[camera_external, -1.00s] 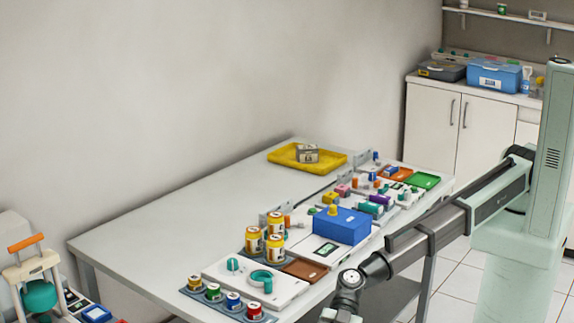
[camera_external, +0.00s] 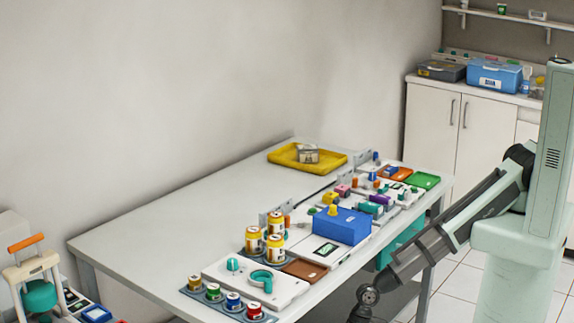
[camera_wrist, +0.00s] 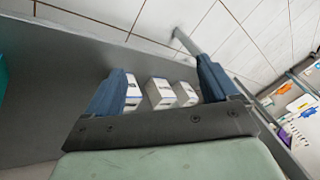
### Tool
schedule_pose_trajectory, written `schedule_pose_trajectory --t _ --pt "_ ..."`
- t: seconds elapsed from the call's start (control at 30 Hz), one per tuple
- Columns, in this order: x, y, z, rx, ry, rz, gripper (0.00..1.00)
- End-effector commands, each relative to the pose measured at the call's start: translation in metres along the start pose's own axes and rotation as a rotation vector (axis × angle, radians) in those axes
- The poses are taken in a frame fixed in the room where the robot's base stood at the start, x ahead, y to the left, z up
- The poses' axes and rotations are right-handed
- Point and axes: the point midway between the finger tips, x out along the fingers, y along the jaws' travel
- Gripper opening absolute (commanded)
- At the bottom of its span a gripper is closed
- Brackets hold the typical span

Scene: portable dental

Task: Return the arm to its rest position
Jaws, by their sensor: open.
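My gripper (camera_wrist: 163,85) shows in the wrist view with its two blue-grey fingers spread wide apart and nothing between them. Beyond the fingers, lower down, are several white boxes (camera_wrist: 160,93) on a grey surface. In the external view my arm reaches down from the column at the right, past the table's front edge. The gripper itself is out of that picture, below the bottom edge.
The white table (camera_external: 180,230) holds a blue box (camera_external: 341,226), yellow-and-white jars (camera_external: 275,248), coloured-lid pots (camera_external: 233,300) and a yellow tray (camera_external: 285,156). Its left half is bare. A teal bin (camera_external: 405,240) is under its right edge.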

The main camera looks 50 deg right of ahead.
Motion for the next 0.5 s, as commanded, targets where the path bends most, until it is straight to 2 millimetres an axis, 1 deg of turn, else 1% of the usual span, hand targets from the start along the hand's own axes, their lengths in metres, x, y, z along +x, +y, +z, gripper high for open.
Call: schedule_pose_trajectory --t 0.03,0.1,0.17,0.2,0.27,0.3,0.4,0.5 --pt "-0.005 0.027 0.023 0.058 -0.023 0.043 0.87" --pt "-0.01 0.057 0.048 0.117 -0.052 0.097 0.87" --pt "-0.015 0.081 0.069 0.147 -0.079 0.141 0.87" --pt "-0.02 0.097 0.084 0.161 -0.099 0.168 0.87" --pt "-0.028 0.118 0.105 0.171 -0.13 0.207 0.87" --pt "-0.033 0.132 0.119 0.174 -0.153 0.23 0.87" --pt "-0.048 0.161 0.15 0.175 -0.211 0.277 0.87" --pt "-0.063 0.185 0.177 0.184 -0.268 0.308 0.87"
